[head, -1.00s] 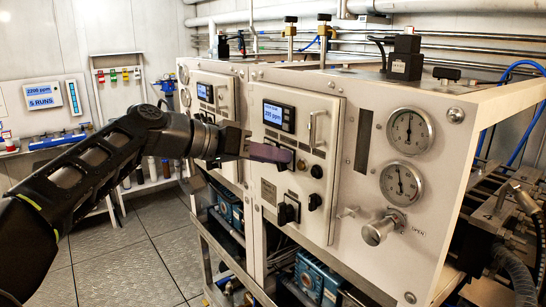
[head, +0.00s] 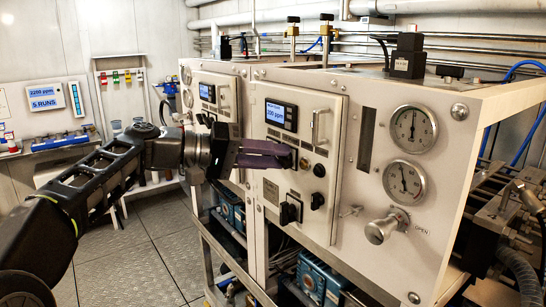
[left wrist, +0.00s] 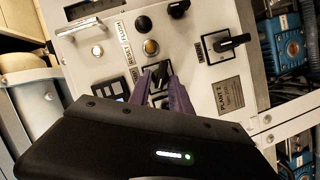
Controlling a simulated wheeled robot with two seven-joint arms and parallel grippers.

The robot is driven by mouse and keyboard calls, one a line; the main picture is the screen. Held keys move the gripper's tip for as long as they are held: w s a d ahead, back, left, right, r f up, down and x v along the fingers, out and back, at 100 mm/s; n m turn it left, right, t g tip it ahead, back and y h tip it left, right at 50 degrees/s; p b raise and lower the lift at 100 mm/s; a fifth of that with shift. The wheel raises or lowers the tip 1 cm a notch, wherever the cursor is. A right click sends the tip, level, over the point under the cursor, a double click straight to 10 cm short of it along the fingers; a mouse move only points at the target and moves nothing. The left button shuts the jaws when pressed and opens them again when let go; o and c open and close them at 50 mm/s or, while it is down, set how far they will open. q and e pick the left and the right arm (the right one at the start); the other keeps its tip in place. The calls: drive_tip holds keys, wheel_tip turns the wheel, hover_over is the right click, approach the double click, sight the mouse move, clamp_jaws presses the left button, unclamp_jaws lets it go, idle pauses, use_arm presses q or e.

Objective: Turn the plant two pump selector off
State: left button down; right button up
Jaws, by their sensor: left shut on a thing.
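The plant two panel (head: 300,235) is the nearer white front, with a blue display (head: 281,115). In the left wrist view its nameplate reads PLANT 2 (left wrist: 230,95). My left gripper (head: 288,156) is at this panel below the display, its purple fingers reaching in from the left. The left wrist view shows the fingers closed around a small black selector knob (left wrist: 161,73), one finger on each side. The fingers hide most of this knob in the head view. I cannot read its label. My right gripper is out of view.
A larger black rotary switch (head: 290,212) sits lower on the panel, near a small black knob (head: 317,201). A round lit button (left wrist: 150,47) is beside the held knob. A metal handle (head: 318,127) and two gauges (head: 413,130) are to the right. Floor at left is clear.

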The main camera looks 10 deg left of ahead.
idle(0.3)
use_arm(q)
drive_tip(key=c, duration=1.5)
unclamp_jaws()
drive_tip(key=shift+a, duration=0.1)
drive_tip(key=b+v, duration=0.1)
drive_tip(key=v, duration=0.6)
drive_tip(key=shift+s+a, duration=0.15)
drive_tip(key=shift+a, duration=0.15)
